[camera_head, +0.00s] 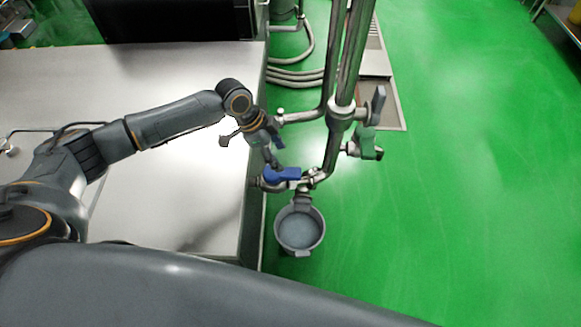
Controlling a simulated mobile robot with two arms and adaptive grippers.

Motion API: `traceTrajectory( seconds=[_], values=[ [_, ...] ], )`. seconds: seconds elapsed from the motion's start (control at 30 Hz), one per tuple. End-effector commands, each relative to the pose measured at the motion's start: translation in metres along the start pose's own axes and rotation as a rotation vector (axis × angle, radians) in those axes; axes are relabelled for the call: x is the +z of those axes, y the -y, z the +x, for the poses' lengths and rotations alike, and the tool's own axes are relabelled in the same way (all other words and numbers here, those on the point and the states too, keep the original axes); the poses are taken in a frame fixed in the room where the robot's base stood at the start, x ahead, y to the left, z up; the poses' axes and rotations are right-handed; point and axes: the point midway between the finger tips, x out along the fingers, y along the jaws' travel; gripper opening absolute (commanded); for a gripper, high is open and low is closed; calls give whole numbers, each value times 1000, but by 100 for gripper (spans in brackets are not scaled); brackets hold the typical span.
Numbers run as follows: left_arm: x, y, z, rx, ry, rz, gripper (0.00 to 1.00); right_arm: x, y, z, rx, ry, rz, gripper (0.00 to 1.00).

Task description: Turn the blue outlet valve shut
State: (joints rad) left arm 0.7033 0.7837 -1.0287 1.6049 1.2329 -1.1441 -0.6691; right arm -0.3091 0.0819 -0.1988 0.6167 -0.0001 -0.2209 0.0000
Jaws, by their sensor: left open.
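The blue outlet valve handle (284,174) is a short blue lever on a steel valve at the low end of the pipework, in the middle of the head view. My left gripper (268,156) is open, just above and to the left of the blue handle. One finger reaches down close to the handle; whether it touches cannot be told. My left arm partly hides the table behind it. My right gripper is not in view.
A grey bucket (299,247) stands on the green floor below the valve. A steel table (190,190) lies left; floor at right is clear.

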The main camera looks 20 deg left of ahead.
Motion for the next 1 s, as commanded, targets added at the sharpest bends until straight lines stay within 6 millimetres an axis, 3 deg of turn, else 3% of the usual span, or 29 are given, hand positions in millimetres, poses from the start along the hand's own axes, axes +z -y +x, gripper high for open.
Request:
traceTrajectory(
  seconds=[0.2,0.4,0.83,0.87,1.0],
  values=[
    [0,-1,49,3,1,-1,58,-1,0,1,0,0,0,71],
    [0,-1,77,1,0,-2,58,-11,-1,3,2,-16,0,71],
    [0,0,88,0,1,-1,58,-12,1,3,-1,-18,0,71],
    [0,0,88,0,1,-1,56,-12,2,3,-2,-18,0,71],
    [0,0,88,0,1,-1,28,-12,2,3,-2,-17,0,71]
  ],
)
